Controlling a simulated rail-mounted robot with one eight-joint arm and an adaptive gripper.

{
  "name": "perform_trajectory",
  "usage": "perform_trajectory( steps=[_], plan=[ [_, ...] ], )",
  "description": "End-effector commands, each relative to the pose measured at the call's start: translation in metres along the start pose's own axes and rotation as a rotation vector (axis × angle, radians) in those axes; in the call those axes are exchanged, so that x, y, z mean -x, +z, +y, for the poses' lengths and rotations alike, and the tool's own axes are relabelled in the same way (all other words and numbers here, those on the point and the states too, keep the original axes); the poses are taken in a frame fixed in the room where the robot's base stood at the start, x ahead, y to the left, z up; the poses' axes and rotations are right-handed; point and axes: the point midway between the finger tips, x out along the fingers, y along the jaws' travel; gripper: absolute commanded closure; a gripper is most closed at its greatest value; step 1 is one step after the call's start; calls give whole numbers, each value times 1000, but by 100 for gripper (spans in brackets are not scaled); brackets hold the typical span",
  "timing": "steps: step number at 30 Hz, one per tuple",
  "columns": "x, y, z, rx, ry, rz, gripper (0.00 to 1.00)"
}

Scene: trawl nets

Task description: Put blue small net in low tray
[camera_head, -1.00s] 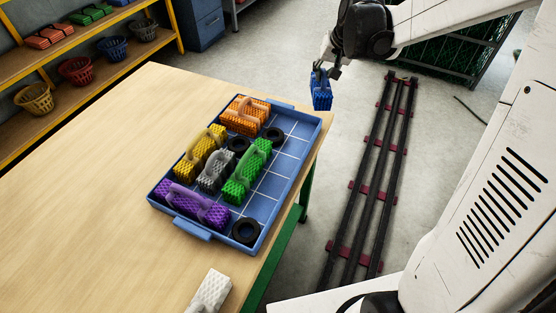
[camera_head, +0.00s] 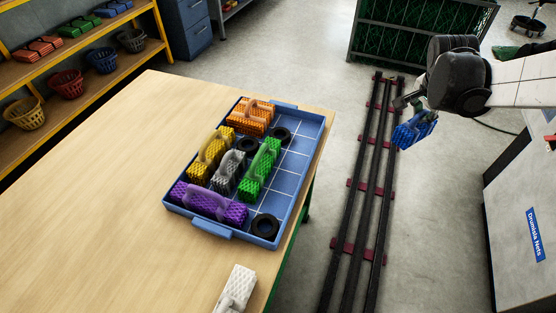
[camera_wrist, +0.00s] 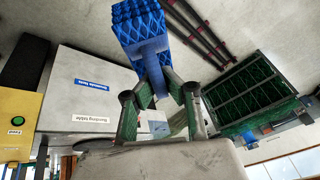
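The blue small net (camera_head: 414,131) is a blue mesh block with a handle. My gripper (camera_head: 408,103) is shut on its handle and holds it in the air over the floor, right of the rails. In the wrist view the blue net (camera_wrist: 138,25) hangs from between the fingertips of my gripper (camera_wrist: 157,84). The low blue tray (camera_head: 287,203) lies on the wooden table, left of my gripper and well apart from it. It holds orange, yellow, grey, green and purple nets and several black rings. Some gridded cells on its right side are bare.
A white net (camera_head: 236,290) lies near the table's (camera_head: 110,210) front edge. Dark rails (camera_head: 358,200) run along the floor beside the table. A white cabinet labelled "Drumisla Nets" (camera_head: 520,220) stands at the right. A green netted crate (camera_head: 415,30) stands behind. Shelves (camera_head: 60,105) hold baskets at far left.

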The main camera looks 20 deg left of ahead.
Motion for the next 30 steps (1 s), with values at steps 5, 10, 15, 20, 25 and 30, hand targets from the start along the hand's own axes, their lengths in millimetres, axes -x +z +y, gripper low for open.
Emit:
perform_trajectory(
  steps=[5, 10, 15, 20, 25, 30],
  plan=[
    [5, 48, -56, -164, 74, 35, 100],
    [15, 99, -105, -354, 158, 74, 100],
    [31, 158, -152, -560, 247, 114, 100],
    [49, 209, -184, -724, 317, 145, 100],
    [61, 240, -200, -825, 360, 164, 100],
    [55, 244, -210, -856, 372, 169, 100]
  ],
)
